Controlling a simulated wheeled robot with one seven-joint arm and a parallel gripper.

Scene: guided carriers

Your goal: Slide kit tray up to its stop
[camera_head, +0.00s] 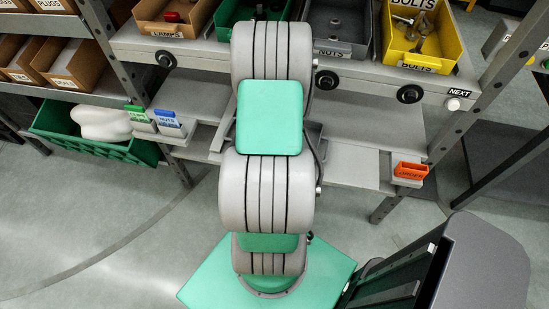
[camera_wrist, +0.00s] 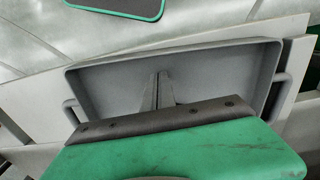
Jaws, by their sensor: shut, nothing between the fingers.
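The kit tray (camera_wrist: 225,68) is a shallow grey tray with a raised rim and a loop handle at each end. It lies slightly tilted across the wrist view on a pale shelf. In the head view my arm covers most of it, and a bit of its grey edge (camera_head: 314,135) shows beside the arm. My gripper (camera_wrist: 163,78) is shut and empty, its two thin fingers together over the tray's inside. I cannot tell whether the fingertips touch the tray. My green and dark gripper body hides the tray's near side. I cannot make out the stop.
Above the lower pale shelf (camera_head: 350,165) runs a rail with bins, including a yellow bolts bin (camera_head: 421,40) and a grey nuts bin (camera_head: 339,30). Small card holders (camera_head: 160,122) stand at left and an orange one (camera_head: 410,170) at right. A green crate (camera_head: 85,130) sits far left.

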